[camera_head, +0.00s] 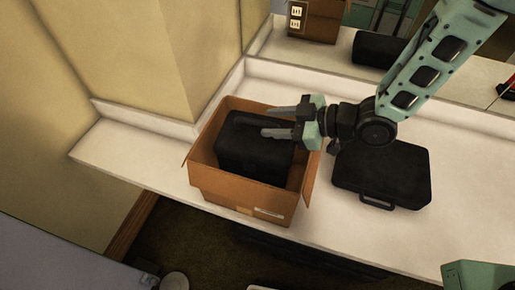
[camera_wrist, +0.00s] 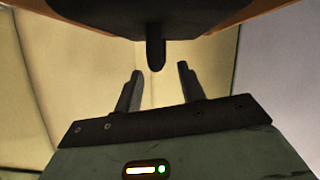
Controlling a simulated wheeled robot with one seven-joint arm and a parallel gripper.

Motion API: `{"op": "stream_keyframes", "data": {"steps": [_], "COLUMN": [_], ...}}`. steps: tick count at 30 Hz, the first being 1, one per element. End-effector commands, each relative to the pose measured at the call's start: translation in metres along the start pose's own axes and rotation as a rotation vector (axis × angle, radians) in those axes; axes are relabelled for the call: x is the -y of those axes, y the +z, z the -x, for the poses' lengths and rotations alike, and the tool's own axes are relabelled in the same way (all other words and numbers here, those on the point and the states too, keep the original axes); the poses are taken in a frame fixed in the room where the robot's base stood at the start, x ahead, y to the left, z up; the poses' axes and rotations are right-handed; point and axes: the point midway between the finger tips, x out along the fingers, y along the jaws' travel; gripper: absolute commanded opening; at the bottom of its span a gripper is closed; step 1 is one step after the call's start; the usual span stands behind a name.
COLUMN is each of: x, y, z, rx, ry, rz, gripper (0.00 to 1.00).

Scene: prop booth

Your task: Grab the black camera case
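A black boxy case (camera_head: 250,150) sits inside an open cardboard box (camera_head: 232,190) on the white counter. A second black case (camera_head: 385,176), flat and with a handle on its front edge, lies on the counter right of the box. The frames do not settle which is the camera case. My gripper (camera_head: 266,121) reaches in from the right over the box, its fingers apart above the boxed case. In the wrist view the fingers (camera_wrist: 160,75) are spread with nothing between them. A dark shape with a narrow tip (camera_wrist: 155,50) shows above them; I cannot tell what it is.
The white counter (camera_head: 140,160) runs along a wall mirror, which reflects the box (camera_head: 317,22) and a black case (camera_head: 378,49). A beige wall corner (camera_head: 150,60) stands close behind the box at left. The box's flaps stand open around the case.

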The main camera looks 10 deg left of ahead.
Motion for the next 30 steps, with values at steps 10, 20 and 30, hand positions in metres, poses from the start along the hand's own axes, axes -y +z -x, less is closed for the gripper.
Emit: {"op": "stream_keyframes", "data": {"steps": [10,20,30], "x": [0.0,0.0,-0.001], "y": [0.0,0.003,0.003], "z": [-0.04,-0.049,-0.049], "rx": [-0.001,0.0,0.0], "ry": [-0.002,0.0,0.0], "rz": [0.0,0.0,0.0], "gripper": [0.4,0.4,0.0]}}
